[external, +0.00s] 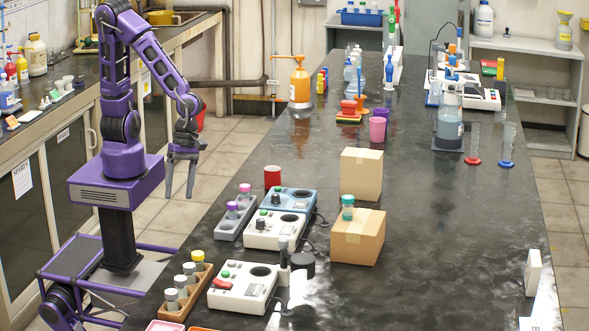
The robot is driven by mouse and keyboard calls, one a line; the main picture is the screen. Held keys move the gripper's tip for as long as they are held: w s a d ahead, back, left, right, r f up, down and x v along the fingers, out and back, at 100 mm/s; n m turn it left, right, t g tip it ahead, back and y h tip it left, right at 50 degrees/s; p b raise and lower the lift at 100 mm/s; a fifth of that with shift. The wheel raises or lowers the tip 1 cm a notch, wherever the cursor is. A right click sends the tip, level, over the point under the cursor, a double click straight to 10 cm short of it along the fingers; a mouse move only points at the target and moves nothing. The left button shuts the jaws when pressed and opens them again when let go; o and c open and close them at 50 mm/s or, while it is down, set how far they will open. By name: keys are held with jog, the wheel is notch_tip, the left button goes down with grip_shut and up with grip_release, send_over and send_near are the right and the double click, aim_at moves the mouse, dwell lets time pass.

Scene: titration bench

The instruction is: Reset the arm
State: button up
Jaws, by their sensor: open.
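My purple arm stands at the left of the external view, beside the dark bench. It is raised at the elbow and bent down at the wrist. My gripper (179,194) hangs over the floor gap between the side counter and the bench, pointing down. Its two grey fingers are apart and nothing is between them. It is clear of the bench and of everything on it.
Glassware stands farther back. The bench's right middle is mostly clear. A side counter (60,115) runs along the left.

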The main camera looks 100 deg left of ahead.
jog(key=a+r+m+t+y, duration=0.1)
jog(key=a+r+m+t, duration=0.2)
jog(key=a+r+m, duration=0.5)
jog(key=s+a+r+m+t+y, duration=0.1)
jog(key=a+r+m, duration=0.7)
jog(key=m, duration=1.1)
jog(key=r+t+y, duration=0.1)
jog(key=t, duration=0.1)
jog(key=shift+s+a+r+t, duration=0.2)
jog(key=shift+a+r+t, duration=0.05)
jog(key=shift+a+t, duration=0.05)
